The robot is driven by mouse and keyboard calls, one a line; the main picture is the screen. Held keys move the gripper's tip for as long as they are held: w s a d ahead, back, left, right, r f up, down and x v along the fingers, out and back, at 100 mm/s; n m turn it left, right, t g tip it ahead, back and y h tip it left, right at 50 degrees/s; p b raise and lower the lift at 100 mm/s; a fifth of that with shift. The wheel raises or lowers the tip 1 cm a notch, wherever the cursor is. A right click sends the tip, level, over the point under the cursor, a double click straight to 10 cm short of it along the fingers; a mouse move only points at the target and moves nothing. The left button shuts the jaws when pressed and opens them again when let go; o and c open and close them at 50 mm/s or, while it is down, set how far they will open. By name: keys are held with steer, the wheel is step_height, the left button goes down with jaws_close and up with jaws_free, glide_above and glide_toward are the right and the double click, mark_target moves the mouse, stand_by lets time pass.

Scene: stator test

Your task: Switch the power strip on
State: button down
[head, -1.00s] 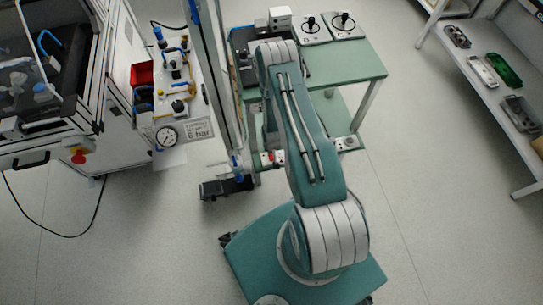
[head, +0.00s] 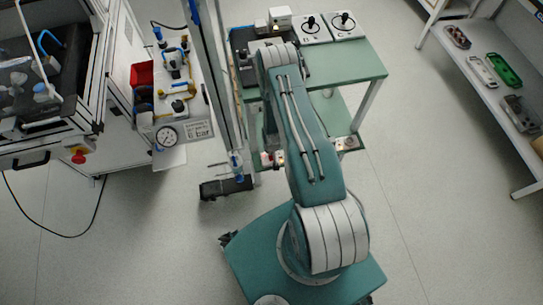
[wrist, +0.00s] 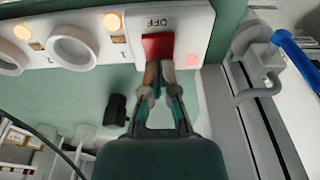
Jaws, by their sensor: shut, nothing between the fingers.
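The white power strip (wrist: 185,18) runs along the top of the wrist view, with an "OFF" label above its red switch (wrist: 157,45). A small light (wrist: 193,60) to the right of the switch glows reddish. My gripper (wrist: 158,72) is shut and empty, its fingertips overlapping the lower part of the red switch; I cannot tell whether they touch it. In the head view, a white and red end of what looks like the strip (head: 267,159) shows low on the green cart; my arm hides its middle and my gripper.
Round sockets (wrist: 72,46) and orange lights (wrist: 112,22) line the strip to the left. A grey profile post and a blue-handled part (wrist: 295,45) stand close on the right. A green cart (head: 350,65) carries joystick boxes (head: 343,24). A shelf (head: 480,95) stands at the right.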

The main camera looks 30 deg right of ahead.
steer(key=shift+r, duration=3.5)
